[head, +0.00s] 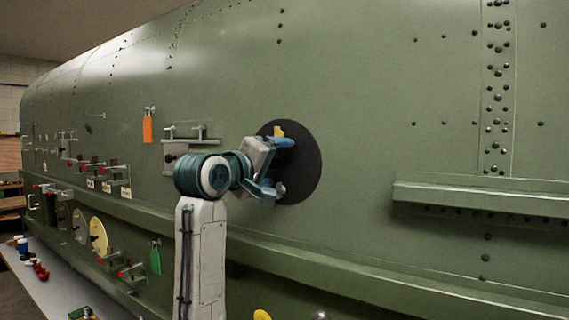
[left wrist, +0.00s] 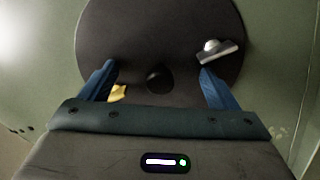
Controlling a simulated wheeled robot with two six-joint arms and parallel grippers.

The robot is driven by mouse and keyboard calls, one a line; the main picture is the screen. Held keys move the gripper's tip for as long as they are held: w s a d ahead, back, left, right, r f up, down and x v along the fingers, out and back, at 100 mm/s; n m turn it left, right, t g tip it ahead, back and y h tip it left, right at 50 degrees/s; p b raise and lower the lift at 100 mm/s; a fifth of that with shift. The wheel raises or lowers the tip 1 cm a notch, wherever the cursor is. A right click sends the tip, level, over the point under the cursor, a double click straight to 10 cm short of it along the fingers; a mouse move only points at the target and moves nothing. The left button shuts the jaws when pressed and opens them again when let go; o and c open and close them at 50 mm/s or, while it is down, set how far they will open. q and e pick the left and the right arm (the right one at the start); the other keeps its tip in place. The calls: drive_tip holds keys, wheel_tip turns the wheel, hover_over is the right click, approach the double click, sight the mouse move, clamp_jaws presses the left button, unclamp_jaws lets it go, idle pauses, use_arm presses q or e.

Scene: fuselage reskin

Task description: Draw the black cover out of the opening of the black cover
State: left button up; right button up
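The black cover (head: 308,168) is a dark round disc on the green fuselage side, in the middle of the head view. It fills the upper middle of the left wrist view (left wrist: 125,30). A small black knob (left wrist: 158,79) stands near its lower middle, with a silver fitting (left wrist: 218,51) on its right and a yellow tag (left wrist: 117,93) on its left. My left gripper (head: 284,166) is in front of the cover with its blue fingers spread wide. In the left wrist view the knob lies between the fingers (left wrist: 157,76), apart from both. My right gripper is not seen.
An orange tag (head: 147,128) hangs on the fuselage to the left, near several small brackets and red-tipped fittings. A ledge (head: 480,198) sticks out at the right. A long rail runs below the cover. A bench (head: 75,285) with small items stands at lower left.

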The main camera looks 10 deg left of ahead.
sight(273, 163)
use_arm(q)
drive_tip(key=c, duration=1.7)
drive_tip(key=shift+s+f, duration=0.1)
drive_tip(key=shift+s, duration=0.05)
drive_tip(key=shift+v, duration=0.85)
drive_tip(key=shift+a, duration=0.1)
drive_tip(key=shift+s, duration=0.1)
drive_tip(key=shift+s+a, duration=0.15)
drive_tip(key=shift+s, duration=0.3)
drive_tip(key=shift+s, duration=0.1)
drive_tip(key=shift+b+v, duration=0.4)
drive_tip(key=shift+v, duration=1)
